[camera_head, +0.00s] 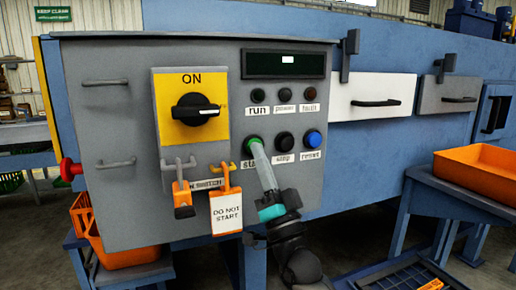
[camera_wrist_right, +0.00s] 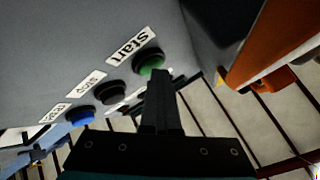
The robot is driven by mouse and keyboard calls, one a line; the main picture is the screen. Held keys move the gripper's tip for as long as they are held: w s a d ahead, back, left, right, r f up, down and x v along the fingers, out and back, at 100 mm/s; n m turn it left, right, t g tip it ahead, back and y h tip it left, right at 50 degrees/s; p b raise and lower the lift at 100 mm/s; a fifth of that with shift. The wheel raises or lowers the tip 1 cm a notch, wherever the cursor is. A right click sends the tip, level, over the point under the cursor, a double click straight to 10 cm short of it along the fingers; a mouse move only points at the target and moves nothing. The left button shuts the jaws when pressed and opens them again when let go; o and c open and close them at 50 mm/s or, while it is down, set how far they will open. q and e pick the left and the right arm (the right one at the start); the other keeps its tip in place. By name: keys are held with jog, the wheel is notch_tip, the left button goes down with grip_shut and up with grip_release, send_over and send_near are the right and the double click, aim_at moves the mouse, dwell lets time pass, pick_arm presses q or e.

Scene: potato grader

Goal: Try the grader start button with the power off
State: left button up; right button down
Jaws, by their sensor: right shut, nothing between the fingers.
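The green start button (camera_head: 252,139) is on the grey control panel (camera_head: 120,210), left of the black stop button (camera_head: 284,140) and blue reset button (camera_head: 312,139). My right gripper (camera_head: 255,148) is shut and empty, its tips at the start button and covering part of it. In the wrist view the closed fingers (camera_wrist_right: 158,78) overlap the lower edge of the green button (camera_wrist_right: 151,60); I cannot tell whether they touch or press it. The black rotary switch (camera_head: 196,109) on a yellow plate lies horizontal, below the word ON. My left gripper is out of view.
A DO NOT START tag (camera_head: 226,212) hangs from an orange hook below the switch, beside an orange padlock (camera_head: 182,195). The run (camera_head: 257,96), power and fault lamps look dark. The display (camera_head: 283,64) shows a small pale spot. An orange tray (camera_head: 480,165) stands right.

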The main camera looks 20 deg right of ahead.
jog(key=shift+w, duration=0.1)
dwell(0.3)
jog(key=shift+f, duration=0.1)
jog(key=s+p, duration=0.3)
jog(key=s, duration=0.3)
jog(key=shift+a, duration=0.2)
dwell(0.8)
